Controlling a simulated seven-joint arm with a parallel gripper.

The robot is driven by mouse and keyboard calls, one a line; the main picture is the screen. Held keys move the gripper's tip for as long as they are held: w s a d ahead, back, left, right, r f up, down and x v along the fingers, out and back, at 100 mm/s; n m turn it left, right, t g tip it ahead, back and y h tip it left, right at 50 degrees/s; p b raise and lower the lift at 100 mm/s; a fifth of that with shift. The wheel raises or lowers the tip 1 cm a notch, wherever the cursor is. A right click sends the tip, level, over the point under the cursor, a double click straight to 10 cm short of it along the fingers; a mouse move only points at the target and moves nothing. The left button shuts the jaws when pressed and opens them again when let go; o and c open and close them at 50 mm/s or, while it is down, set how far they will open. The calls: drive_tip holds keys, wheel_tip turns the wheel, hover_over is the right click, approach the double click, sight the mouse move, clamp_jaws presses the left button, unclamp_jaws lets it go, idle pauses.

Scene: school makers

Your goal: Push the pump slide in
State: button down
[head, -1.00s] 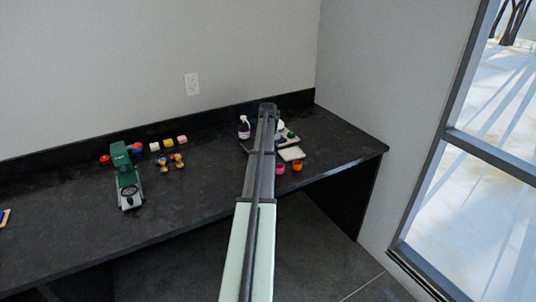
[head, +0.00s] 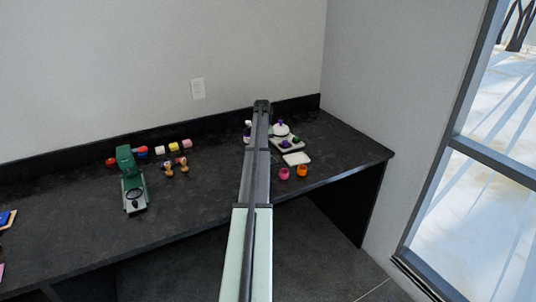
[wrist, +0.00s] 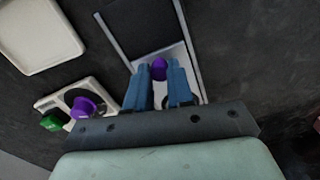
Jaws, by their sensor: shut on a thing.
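In the wrist view, my gripper (wrist: 160,92) has its two blue fingers on either side of a purple knob (wrist: 159,68) and is shut on it. The knob stands on a pale slide plate (wrist: 173,53), which lies between two light rails (wrist: 122,38). The track between the rails is dark and bare beyond the plate. The near end of the slide is hidden by my fingers and palm. In the head view my arm covers the gripper and the knob.
A white unit (wrist: 95,97) with a purple knob (wrist: 84,106) and a green block (wrist: 54,121) sits left of my fingers. A white tray (head: 296,158), a pink cup (head: 284,173) and an orange cup (head: 301,171) are near the front edge. A green press (head: 132,180) stands left.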

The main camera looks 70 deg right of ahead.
drive_tip(key=shift+w+d, duration=0.25)
drive_tip(key=c, duration=1.4)
unclamp_jaws()
drive_tip(key=o, duration=0.4)
drive_tip(key=shift+a, duration=0.1)
drive_tip(key=shift+s, duration=0.1)
drive_tip(key=shift+r, duration=0.1)
wheel_tip(320, 180, up, 14)
drive_tip(key=shift+f, duration=0.15)
